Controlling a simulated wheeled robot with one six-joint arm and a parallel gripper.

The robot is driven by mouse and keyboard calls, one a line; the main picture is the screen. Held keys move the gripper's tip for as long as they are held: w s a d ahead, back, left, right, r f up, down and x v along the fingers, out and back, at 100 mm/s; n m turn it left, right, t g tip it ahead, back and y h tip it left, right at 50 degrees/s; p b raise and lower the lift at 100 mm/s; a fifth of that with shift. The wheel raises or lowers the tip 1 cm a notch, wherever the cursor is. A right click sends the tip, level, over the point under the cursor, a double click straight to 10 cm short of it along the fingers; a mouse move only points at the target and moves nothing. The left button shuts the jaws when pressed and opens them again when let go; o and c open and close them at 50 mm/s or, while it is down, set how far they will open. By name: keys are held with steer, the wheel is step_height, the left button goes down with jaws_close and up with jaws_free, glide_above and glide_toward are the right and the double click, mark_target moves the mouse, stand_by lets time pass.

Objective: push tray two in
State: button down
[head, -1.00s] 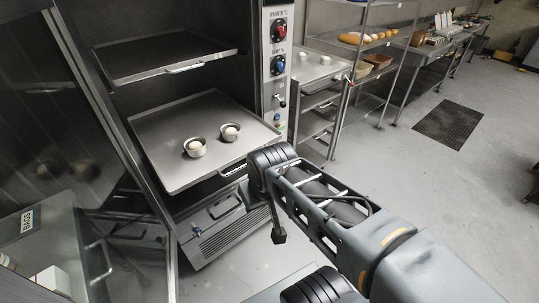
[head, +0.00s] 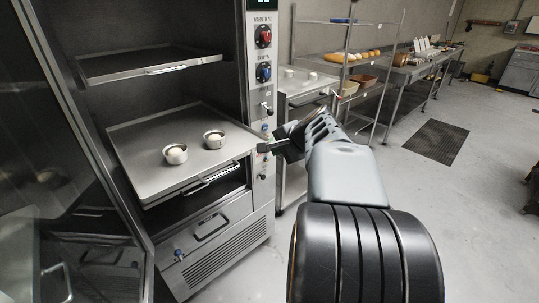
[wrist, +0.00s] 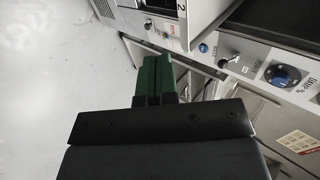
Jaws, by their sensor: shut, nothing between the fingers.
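The lower tray (head: 215,160) is a flat steel sheet with a front handle (head: 210,181). It sticks out of the tall steel cabinet, well beyond the upper tray (head: 150,64). My gripper (head: 264,148) is just right of the tray's right front corner, in front of the control panel; contact cannot be told. In the wrist view its green fingers (wrist: 152,78) are together and empty. A "2" label (wrist: 180,8) shows at that view's top edge.
The control panel (head: 263,100) with red and blue knobs lies beside my gripper. The cabinet's glass door (head: 60,130) stands open at the left. A steel rack (head: 310,78) and loaded benches stand behind.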

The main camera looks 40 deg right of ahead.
steer(key=w+r+x, duration=0.2)
steer(key=x, duration=0.9)
steer(key=shift+p, duration=0.35)
steer(key=shift+a+f, duration=0.1)
steer(key=shift+f, duration=0.05)
